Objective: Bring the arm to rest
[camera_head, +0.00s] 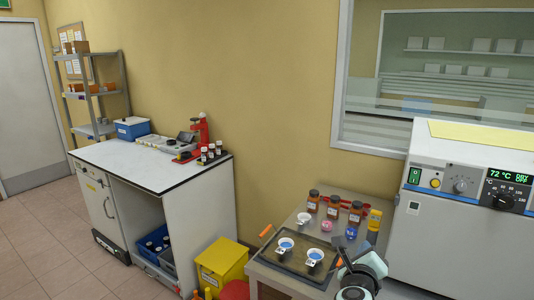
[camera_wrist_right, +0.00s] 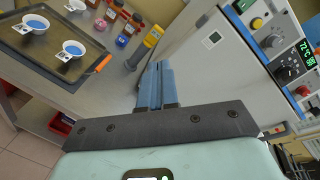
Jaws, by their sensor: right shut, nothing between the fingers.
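My right gripper (camera_head: 360,272) shows at the bottom edge of the head view, in front of the oven and at the right end of the small cart. In the right wrist view its two blue fingers (camera_wrist_right: 157,70) are pressed together, with nothing between them. The fingers point toward the gap between the cart and the oven. My left gripper is in neither view.
A dark tray (camera_head: 270,256) with white dishes of blue content lies on the cart, its orange handle close to my right gripper. Brown bottles (camera_head: 333,207) stand behind it. The oven (camera_head: 445,240) is on the right. A yellow bin (camera_head: 222,262) stands left of the cart.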

